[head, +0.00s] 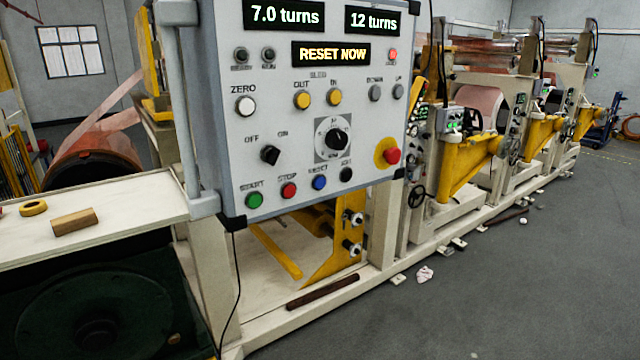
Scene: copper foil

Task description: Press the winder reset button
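The winder control panel (290,110) fills the upper middle of the head view. Its bottom row has a green start button (254,200), a red stop button (289,190), a blue button (319,182) whose blurred label looks like "RESET", and a black button (346,174). A display (331,54) on the panel reads "RESET NOW". Two more displays read "7.0 turns" (285,16) and "12 turns" (373,19). Nothing covers the blue button. Neither of my grippers is in view.
A red emergency-stop knob (391,156) on a yellow plate sits right of the blue button. A white zero button (245,106) and black knobs are above. A light worktop (120,205) with a wooden block (74,222) stands left. Grey floor (500,290) is mostly open right.

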